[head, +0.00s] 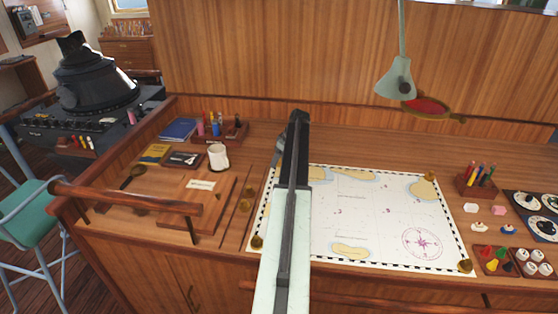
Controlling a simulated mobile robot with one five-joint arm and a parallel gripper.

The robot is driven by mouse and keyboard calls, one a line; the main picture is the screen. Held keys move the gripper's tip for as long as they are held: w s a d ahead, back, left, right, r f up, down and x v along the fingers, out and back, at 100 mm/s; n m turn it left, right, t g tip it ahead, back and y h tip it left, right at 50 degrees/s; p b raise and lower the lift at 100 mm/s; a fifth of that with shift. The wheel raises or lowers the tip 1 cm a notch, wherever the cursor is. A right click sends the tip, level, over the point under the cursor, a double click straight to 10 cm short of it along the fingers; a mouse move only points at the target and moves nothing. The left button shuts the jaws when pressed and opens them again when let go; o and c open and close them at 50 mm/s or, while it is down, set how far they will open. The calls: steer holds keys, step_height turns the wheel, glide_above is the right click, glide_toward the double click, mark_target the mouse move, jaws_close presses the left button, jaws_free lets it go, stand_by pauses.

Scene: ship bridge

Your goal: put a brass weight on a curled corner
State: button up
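A sea chart (385,218) lies on the wooden desk. Brass weights sit on its upper right corner (430,175), lower right corner (465,265) and lower left corner (257,241). The upper left corner is mostly hidden behind my arm, so I cannot tell whether it is curled. Small brass-coloured pieces (248,190) lie left of the chart, beside the thin rods. My gripper (297,122) is at the far end of my arm, over the desk beyond the chart's upper left. Its fingers are dark and seen from behind, so their opening and any held thing are hidden.
A white mug (218,157), a wooden board (195,203) and a pen rack (234,130) stand at left. A pencil holder (476,180) and a tray of coloured pieces (495,260) are at right. A lamp (396,78) hangs above the back edge. A rail (125,197) runs along the front left.

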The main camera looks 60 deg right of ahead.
steer(key=p+v, duration=0.7)
steer(key=v, duration=0.1)
steer(key=shift+f, duration=0.1)
